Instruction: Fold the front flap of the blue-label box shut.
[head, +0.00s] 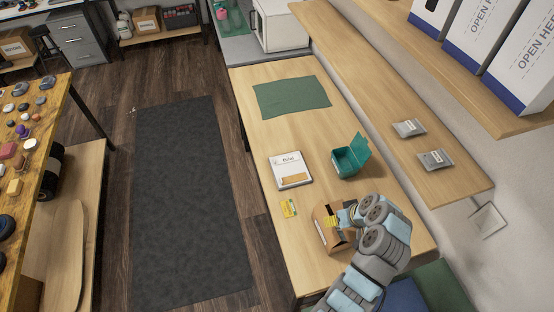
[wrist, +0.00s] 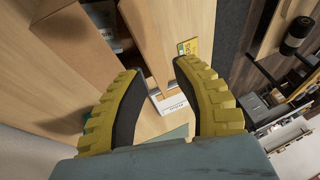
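A brown cardboard box (head: 330,238) stands near the front end of the wooden table. No blue label can be made out on it. My gripper (head: 343,213) is at its upper right side and hides part of it. In the wrist view my gripper (wrist: 153,70) has its two yellow, dark-padded fingers apart. A cardboard panel (wrist: 160,35) lies beyond and between the fingertips; whether they touch it cannot be told. Another cardboard panel (wrist: 75,62) is at the left, with a dark opening between the two panels and something pale inside.
A yellow card (head: 288,208), a white booklet (head: 291,170) and a teal box with a raised lid (head: 347,161) are close by on the table. A green mat (head: 292,97) lies farther back. White boxes with blue bottoms (head: 484,32) stand on the right shelf.

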